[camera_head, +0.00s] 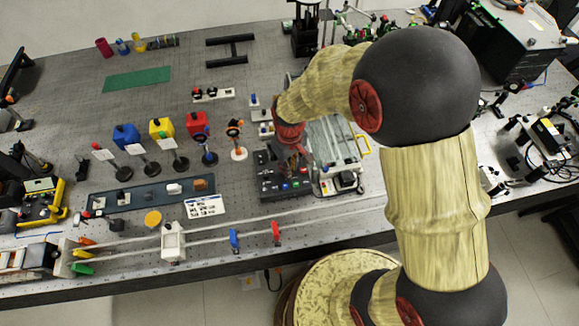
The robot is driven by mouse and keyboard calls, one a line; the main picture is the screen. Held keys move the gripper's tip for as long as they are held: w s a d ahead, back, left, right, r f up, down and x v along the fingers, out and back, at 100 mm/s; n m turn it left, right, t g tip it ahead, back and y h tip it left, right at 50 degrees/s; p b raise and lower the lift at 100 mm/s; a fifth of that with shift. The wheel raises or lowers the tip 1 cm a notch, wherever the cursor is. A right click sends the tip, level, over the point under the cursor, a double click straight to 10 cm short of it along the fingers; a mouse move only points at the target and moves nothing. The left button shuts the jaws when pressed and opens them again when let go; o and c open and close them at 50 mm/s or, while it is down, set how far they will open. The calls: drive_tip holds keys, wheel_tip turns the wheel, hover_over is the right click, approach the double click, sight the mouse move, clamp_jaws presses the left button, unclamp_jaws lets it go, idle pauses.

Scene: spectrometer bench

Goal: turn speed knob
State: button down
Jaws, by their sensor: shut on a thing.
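My arm (430,185) reaches in from the right, and my gripper (297,168) points down over a black control box (268,186). The gripper is dark and small in this view, with its fingers shut at the top of the box. The speed knob is hidden by the gripper, which appears shut on it. The front of the box bears several small coloured buttons, with blue and red among them.
A clear-topped unit with a yellow handle (362,146) stands right of the box. A white card (205,206) lies to the left.

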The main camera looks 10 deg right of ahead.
drive_tip(key=m+p, duration=0.1)
drive_tip(key=m, duration=0.2)
drive_tip(key=shift+r+m, duration=0.1)
drive_tip(key=shift+m, duration=0.3)
drive_tip(key=m, duration=0.3)
drive_tip(key=shift+m, duration=0.4)
drive_tip(key=m+p, duration=0.1)
drive_tip(key=m, duration=0.2)
drive_tip(key=shift+m+p, duration=0.3)
drive_tip(key=shift+m, duration=1.8)
drive_tip(key=c, duration=2)
unclamp_jaws()
drive_tip(key=shift+c, duration=0.2)
drive_tip(key=shift+d, duration=0.1)
